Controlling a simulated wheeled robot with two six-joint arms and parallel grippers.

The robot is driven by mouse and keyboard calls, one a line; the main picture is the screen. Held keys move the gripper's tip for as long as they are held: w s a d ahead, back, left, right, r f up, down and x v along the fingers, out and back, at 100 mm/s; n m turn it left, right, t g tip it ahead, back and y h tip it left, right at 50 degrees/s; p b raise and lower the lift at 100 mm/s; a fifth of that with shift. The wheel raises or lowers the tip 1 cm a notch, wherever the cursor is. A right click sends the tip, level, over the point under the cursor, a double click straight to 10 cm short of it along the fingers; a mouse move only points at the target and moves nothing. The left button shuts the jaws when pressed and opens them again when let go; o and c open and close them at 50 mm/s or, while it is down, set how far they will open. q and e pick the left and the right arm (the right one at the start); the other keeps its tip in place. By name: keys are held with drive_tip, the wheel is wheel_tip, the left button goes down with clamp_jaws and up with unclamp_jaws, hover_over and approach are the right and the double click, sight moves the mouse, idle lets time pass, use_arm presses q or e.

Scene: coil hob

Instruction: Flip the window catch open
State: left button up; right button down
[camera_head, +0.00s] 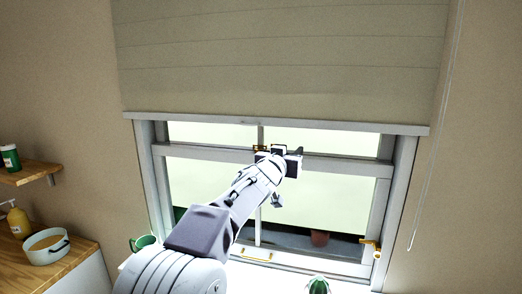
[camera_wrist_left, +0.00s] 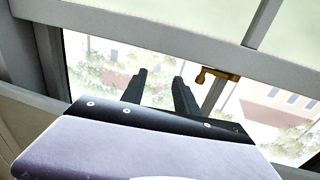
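The brass window catch (camera_head: 260,148) sits on the middle rail of the sash window, near its centre. In the left wrist view the catch (camera_wrist_left: 213,75) shows as a brass lever with a rounded knob, under the rail and to the right of my fingers. My left gripper (camera_head: 287,154) is raised in front of the middle rail, close to the catch, and partly covers the area beside it. In the left wrist view my left gripper (camera_wrist_left: 160,77) has its two dark fingers apart with nothing between them. No contact with the catch is visible there. My right gripper is not in view.
A blind (camera_head: 280,50) hangs above the window, with a cord (camera_head: 436,120) at right. A brass handle (camera_head: 255,257) and another brass fitting (camera_head: 371,243) are lower on the window. Green items stand below.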

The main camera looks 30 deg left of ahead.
use_arm(q)
drive_tip(key=s+d, duration=0.1)
drive_tip(key=s, duration=0.8)
idle(0.3)
